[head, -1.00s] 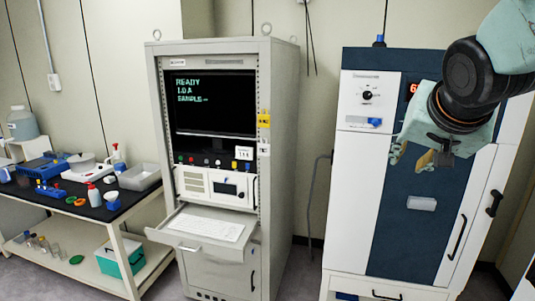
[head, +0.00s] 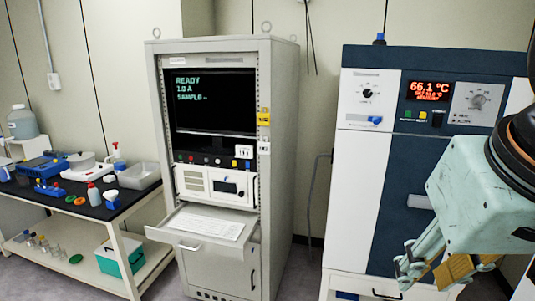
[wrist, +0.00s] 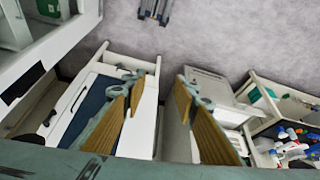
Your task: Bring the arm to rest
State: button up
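My gripper (head: 428,274) is at the lower right of the head view, in front of the freeze dryer (head: 352,200), with its fingers pointing down and to the left. In the wrist view my gripper (wrist: 158,90) shows two tan-padded fingers spread well apart with nothing between them. The gripper is open and empty. My wrist covers the lower right of the freeze dryer, including part of its dark blue front. I cannot tell how far the fingers are from that front.
The freeze dryer's red display (head: 429,91) reads 66.1 °C. A grey instrument rack (head: 282,180) with a screen and a pulled-out keyboard shelf (head: 168,232) stands left of it. A bench (head: 125,215) with bottles and trays is at the far left. Some grey floor is clear.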

jog(key=s+a+f+n+g, duration=0.1)
jog(key=s+a, duration=0.1)
jog(key=s, duration=0.4)
jog(key=shift+s+a+f+y, duration=0.2)
jog(key=shift+f+y, duration=0.1)
jog(key=shift+f, duration=0.1)
jog(key=shift+d, duration=0.1)
dwell(0.8)
